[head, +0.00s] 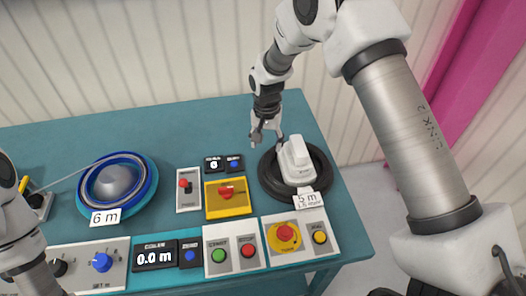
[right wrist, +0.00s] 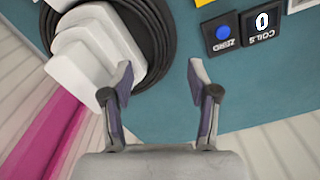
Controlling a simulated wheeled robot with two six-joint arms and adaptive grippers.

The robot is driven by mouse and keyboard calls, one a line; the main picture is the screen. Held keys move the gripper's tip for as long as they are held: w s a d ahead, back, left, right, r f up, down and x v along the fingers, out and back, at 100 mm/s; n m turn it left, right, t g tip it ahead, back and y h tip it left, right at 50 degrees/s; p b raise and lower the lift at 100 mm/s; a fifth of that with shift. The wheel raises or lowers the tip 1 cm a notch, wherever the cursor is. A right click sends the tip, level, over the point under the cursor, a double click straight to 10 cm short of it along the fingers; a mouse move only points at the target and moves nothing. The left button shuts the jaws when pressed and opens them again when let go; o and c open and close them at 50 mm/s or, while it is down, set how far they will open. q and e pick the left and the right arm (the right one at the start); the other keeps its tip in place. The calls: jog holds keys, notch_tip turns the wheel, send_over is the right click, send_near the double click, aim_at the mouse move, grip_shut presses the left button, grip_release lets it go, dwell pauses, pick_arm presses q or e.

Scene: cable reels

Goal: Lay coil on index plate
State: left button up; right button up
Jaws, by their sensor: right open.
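A black coil (head: 320,165), showing concentric turns in the right wrist view (right wrist: 160,40), lies flat around a white stepped block (head: 297,160) at the table's right. A tag (head: 309,200) reading "5 m" lies at its front edge. A blue coil (head: 93,202) lies around a grey dome (head: 113,181) at the left, with a tag (head: 105,217) reading "6 m". I cannot tell which part is the index plate. My right gripper (head: 263,136) is open and empty, behind and left of the white block; its fingers (right wrist: 161,74) are apart in the right wrist view. My left gripper is out of view.
A coils counter (head: 213,164) reads 0. A yellow box with a red knob (head: 226,192) and a red-lever switch (head: 187,188) stand mid-table. Front panels carry a 0.0 m display (head: 154,254), buttons and a red emergency stop (head: 285,232). The table's back middle (head: 180,125) is clear.

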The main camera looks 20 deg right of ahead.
aim_at(266, 165)
jog(key=shift+s+f+b, duration=0.15)
jog(key=shift+f+b, duration=0.3)
jog(key=shift+f, duration=0.7)
jog(key=shift+w+f, duration=0.3)
jog(key=shift+w, duration=0.05)
notch_tip(266, 165, down, 6)
jog(key=shift+s+f+p, duration=0.1)
jog(key=shift+f+p, duration=0.05)
jog(key=shift+p, duration=0.7)
jog(key=shift+f, duration=0.5)
jog(key=shift+r, duration=0.1)
jog(key=shift+c, duration=0.7)
grip_shut()
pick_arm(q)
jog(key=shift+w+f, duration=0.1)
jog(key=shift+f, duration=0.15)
